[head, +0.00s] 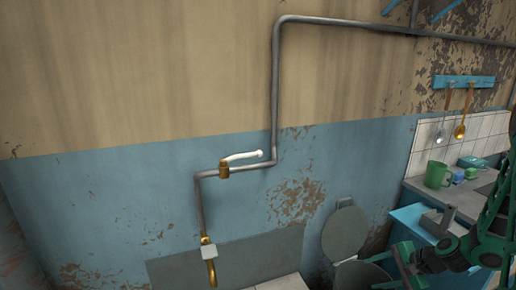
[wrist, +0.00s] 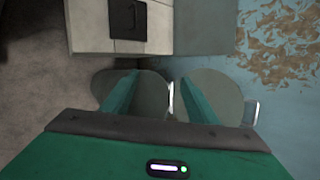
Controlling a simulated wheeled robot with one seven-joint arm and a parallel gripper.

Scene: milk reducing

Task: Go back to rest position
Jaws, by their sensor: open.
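My gripper (wrist: 158,80) shows in the wrist view as two teal fingers spread apart. Nothing is between them, so it is open and empty. My fingers partly cover both. In the head view my green arm (head: 490,225) is bent at the lower right, in front of the counter. The fingers are hard to make out there.
The raised lid (head: 345,233) also shows against the blue wall. Utensils hang from a blue rack (head: 463,82). A pipe (head: 275,90) with a white-handled valve (head: 242,158) runs along the wall.

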